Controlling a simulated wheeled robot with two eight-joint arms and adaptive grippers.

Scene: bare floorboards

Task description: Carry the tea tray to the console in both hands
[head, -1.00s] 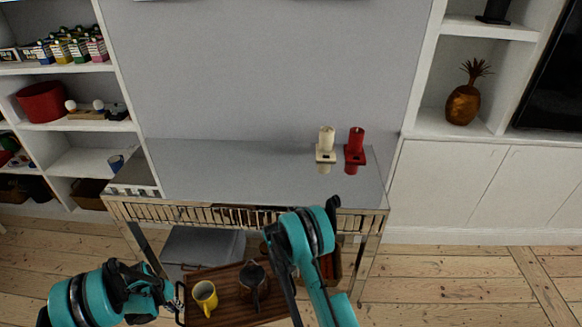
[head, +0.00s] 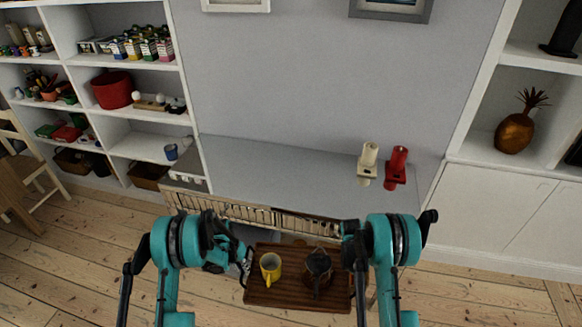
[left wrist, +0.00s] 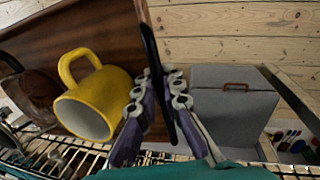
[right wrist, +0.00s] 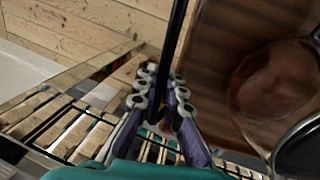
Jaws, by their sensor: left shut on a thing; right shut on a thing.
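The brown wooden tea tray (head: 290,297) is held level between my two arms, low in front of the console (head: 290,172). A yellow mug (head: 271,268) stands on its left part and a dark teapot (head: 318,268) on its right part. My left gripper (head: 246,266) is shut on the tray's left handle, a dark bar that shows in the left wrist view (left wrist: 150,50). My right gripper (right wrist: 162,95) is shut on the right handle (right wrist: 178,35); in the head view my right arm hides its fingertips. The console top is grey and mostly bare.
A slatted front (head: 250,212) runs below the top. A grey box (left wrist: 235,100) sits under the console. Shelves flank it on both sides.

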